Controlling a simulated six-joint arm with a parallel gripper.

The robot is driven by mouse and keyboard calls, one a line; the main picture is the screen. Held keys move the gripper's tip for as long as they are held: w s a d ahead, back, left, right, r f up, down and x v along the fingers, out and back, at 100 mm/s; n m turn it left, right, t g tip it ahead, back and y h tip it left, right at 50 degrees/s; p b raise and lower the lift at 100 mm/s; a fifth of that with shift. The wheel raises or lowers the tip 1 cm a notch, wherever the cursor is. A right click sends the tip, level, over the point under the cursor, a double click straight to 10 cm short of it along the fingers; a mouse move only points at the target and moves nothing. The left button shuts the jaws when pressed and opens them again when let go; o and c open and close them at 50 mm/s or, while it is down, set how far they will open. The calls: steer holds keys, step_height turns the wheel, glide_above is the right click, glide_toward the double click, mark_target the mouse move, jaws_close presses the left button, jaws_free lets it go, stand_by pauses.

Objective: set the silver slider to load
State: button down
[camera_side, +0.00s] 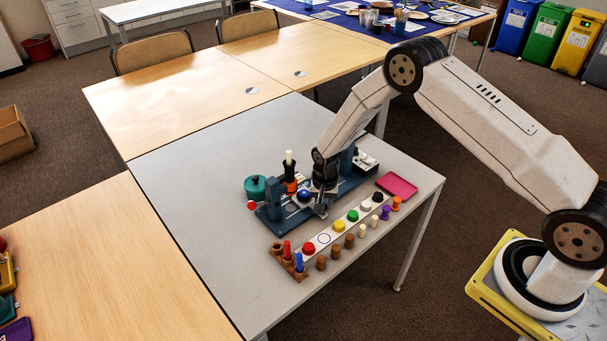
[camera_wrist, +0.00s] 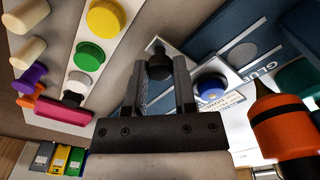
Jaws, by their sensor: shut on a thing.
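My gripper (camera_side: 321,211) is low at the near edge of the dark blue machine (camera_side: 268,215). In the wrist view my gripper (camera_wrist: 160,78) is shut on a black knob (camera_wrist: 158,65) between its two fingers. The knob stands on the silver slider (camera_wrist: 197,71), a flat light plate that also carries a blue disc (camera_wrist: 210,87). The blue disc shows in the side view (camera_side: 304,195) beside my gripper. The fingers hide part of the slider. The lettering on the machine is only partly readable, and I cannot tell the slider's setting.
A white strip with coloured discs (camera_side: 339,226) lies just in front of my gripper. Several small pegs (camera_side: 321,262) stand along it. A wooden holder (camera_side: 282,258) has red and blue pegs. A pink tray (camera_side: 397,186) lies right. The grey table's left part is clear.

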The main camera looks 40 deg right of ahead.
steer(key=d, duration=0.3)
steer(key=shift+d, duration=0.25)
steer(key=shift+c, duration=2)
jaws_free()
steer(key=shift+r, duration=0.1)
step_height(320, 180, up, 8)
steer(key=shift+f, duration=0.2)
